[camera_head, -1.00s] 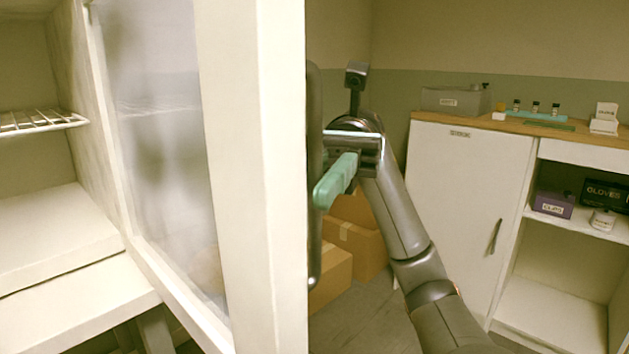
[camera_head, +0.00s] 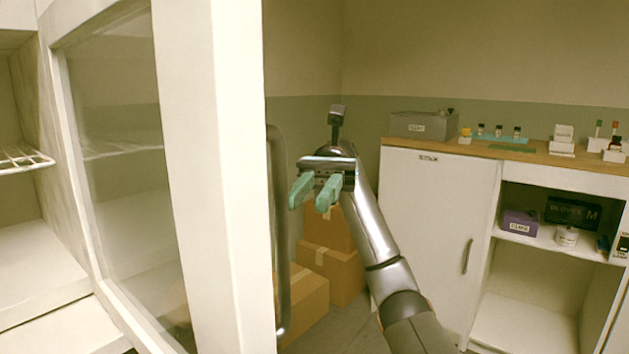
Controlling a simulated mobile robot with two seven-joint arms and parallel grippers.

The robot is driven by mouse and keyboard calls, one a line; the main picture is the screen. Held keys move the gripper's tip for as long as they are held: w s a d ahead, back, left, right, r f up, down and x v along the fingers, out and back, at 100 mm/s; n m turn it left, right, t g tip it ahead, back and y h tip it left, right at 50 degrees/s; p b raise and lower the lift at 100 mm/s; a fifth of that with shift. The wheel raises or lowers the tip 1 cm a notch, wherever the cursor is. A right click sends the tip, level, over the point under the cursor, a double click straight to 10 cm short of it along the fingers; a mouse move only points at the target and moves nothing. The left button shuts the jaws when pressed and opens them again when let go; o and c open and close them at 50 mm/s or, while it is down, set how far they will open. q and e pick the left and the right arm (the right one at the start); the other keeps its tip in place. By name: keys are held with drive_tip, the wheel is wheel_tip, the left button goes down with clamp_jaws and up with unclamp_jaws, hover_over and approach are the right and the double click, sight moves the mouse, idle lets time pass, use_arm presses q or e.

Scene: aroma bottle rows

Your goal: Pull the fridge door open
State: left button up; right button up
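The fridge door (camera_head: 212,200) stands open, its thick white edge facing me and its glass pane (camera_head: 125,150) on the left side. Its dark vertical bar handle (camera_head: 281,240) is on the right side of the door edge. The fridge interior (camera_head: 30,230) with a wire shelf (camera_head: 25,158) shows at the far left. My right gripper (camera_head: 312,192) is just right of the handle. Its two green fingers are spread apart with nothing between them, and it looks clear of the handle. My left gripper is not in view.
Cardboard boxes (camera_head: 318,290) stand on the floor behind my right arm. A white cabinet (camera_head: 425,230) with a wooden top (camera_head: 480,152) stands at the right, carrying a grey box (camera_head: 418,125) and small bottles. An open shelf holds a purple box (camera_head: 519,221).

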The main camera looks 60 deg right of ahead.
drive_tip(key=shift+v, duration=1)
